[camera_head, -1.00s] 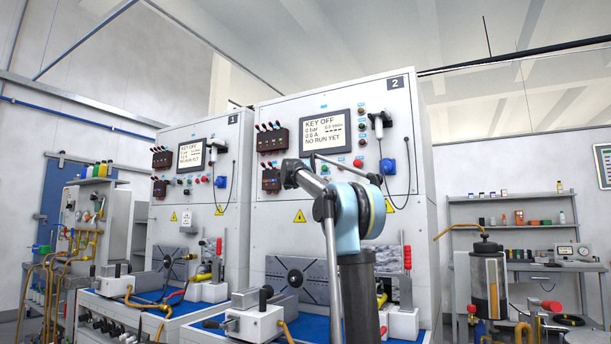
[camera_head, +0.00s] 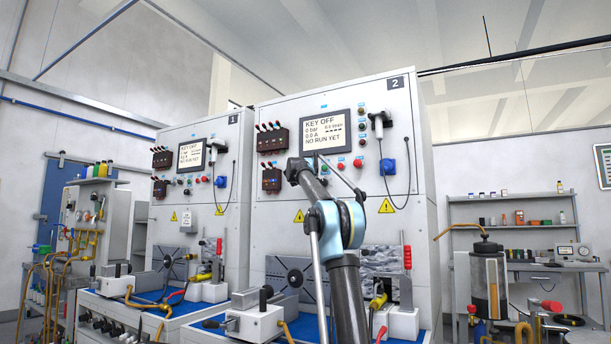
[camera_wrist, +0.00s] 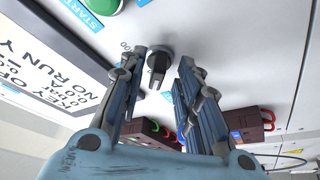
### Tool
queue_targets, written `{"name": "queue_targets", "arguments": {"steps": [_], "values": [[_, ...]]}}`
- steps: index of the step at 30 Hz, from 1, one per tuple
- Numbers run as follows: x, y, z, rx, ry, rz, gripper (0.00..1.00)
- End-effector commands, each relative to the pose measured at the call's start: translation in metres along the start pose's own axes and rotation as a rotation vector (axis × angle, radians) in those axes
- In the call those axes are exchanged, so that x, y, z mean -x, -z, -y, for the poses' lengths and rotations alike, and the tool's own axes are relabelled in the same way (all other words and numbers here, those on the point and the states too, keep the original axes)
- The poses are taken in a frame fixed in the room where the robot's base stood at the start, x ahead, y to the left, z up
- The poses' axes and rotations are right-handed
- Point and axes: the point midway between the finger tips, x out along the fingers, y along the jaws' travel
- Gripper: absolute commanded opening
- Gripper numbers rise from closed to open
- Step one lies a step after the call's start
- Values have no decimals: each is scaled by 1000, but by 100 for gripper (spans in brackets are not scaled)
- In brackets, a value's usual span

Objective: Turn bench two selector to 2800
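In the wrist view, a black selector knob (camera_wrist: 159,58) sits on the light panel beside the display. Its raised bar points down in that picture. Partial printed digits show beside it; the full setting cannot be read. My gripper (camera_wrist: 163,72) is open, with one finger on each side of the knob; I cannot tell whether either touches it. In the head view, bench two (camera_head: 394,84) is the right cabinet marked "2". Its screen (camera_head: 326,130) reads KEY OFF, 0 bar, 0.0 A, NO RUN YET. My arm crosses just below this screen and hides the selector and gripper there.
A green button (camera_wrist: 105,4) with a START label is near the knob. Dark lever blocks (camera_head: 272,139) are left of the screen. A blue socket (camera_head: 387,167) and a hanging handheld device (camera_head: 379,121) are to the right. Bench one (camera_head: 232,119) stands at left.

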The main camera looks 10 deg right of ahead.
Motion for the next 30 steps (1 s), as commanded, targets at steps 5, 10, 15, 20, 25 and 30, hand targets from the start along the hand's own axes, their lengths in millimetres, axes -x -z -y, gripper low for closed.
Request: {"name": "queue_targets", "arguments": {"steps": [5, 10, 15, 20, 25, 30], "values": [[0, 0, 0, 0, 0, 0, 31], [0, 0, 0, 0, 0, 0, 6], [0, 0, 0, -1, 0, 0, 0], [1, 2, 3, -7, 0, -2, 0], [0, 2, 4, -44, -13, -3, 0], [0, 2, 6, -130, -48, -3, 0]]}}
